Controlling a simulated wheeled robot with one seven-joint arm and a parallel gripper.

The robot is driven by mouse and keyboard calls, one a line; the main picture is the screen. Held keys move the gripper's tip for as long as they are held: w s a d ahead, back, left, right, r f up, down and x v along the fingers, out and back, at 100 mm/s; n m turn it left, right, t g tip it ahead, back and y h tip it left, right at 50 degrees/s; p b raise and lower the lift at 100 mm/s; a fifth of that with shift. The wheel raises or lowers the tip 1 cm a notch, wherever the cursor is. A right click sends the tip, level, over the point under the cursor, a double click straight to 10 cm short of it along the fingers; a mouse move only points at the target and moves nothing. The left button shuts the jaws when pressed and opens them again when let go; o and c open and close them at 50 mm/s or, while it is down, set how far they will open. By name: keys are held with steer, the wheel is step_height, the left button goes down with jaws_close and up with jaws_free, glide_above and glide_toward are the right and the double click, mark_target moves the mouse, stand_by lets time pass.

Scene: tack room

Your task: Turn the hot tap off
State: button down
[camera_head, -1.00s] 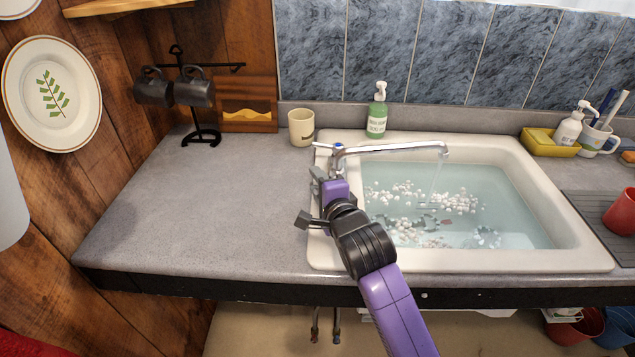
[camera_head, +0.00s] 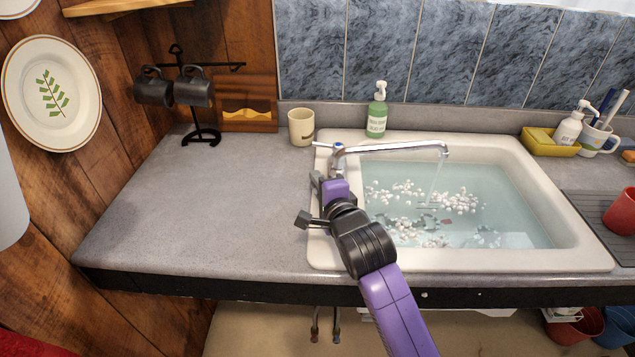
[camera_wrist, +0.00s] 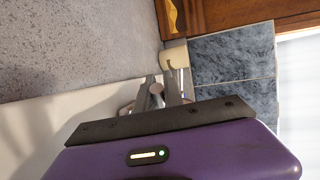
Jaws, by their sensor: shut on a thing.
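The chrome tap (camera_head: 390,148) stands at the back left of the white sink (camera_head: 575,225), its long spout reaching right over the basin. A thin stream of water (camera_head: 436,180) falls from the spout end. A lever with a blue mark shows on top of the tap. My gripper (camera_head: 322,182) is at the tap's near left side. In the wrist view my gripper (camera_wrist: 165,92) has its fingers close together around a small round metal tap handle (camera_wrist: 156,88). In the head view my gripper hides this handle.
The basin holds water with white floating bits. A beige cup (camera_head: 301,128) and a green soap bottle (camera_head: 377,112) stand behind the tap. A black mug stand (camera_head: 203,135) is at the back left. The counter (camera_head: 200,215) left of the sink is clear.

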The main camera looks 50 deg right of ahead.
steer(key=shift+w+f+b, duration=0.15)
steer(key=shift+f+b, duration=0.05)
steer(key=shift+b, duration=0.25)
stand_by(0.6)
steer(key=shift+w+d+m+g+h+b, duration=0.1)
steer(key=shift+w+m+g+h+b, duration=0.05)
steer(key=shift+m+g+h+b, duration=0.4)
steer(key=m+h+b, duration=0.1)
steer(key=m+g+h+b, duration=0.1)
steer(key=b, duration=0.1)
steer(key=d+m+g+h+b, duration=0.1)
steer(key=b, duration=0.1)
steer(key=shift+w+f+g, duration=0.2)
steer(key=shift+w+g, duration=0.05)
steer(key=shift+w, duration=0.1)
steer(key=m+g+h+b, duration=0.1)
steer(key=b, duration=0.1)
steer(key=d+m+g+h+b, duration=0.1)
steer(key=g+b, duration=0.1)
steer(key=b, duration=0.1)
steer(key=shift+w+m, duration=0.2)
steer(key=shift+m, duration=0.15)
steer(key=g+b, duration=0.1)
steer(key=m+g+b, duration=0.1)
steer(key=b, duration=0.1)
steer(key=shift+d+r+m+h, duration=0.2)
steer(key=shift+d+m+h, duration=0.1)
steer(key=shift+d+h, duration=0.05)
steer(key=shift+d+r, duration=0.1)
steer(key=shift+r, duration=0.05)
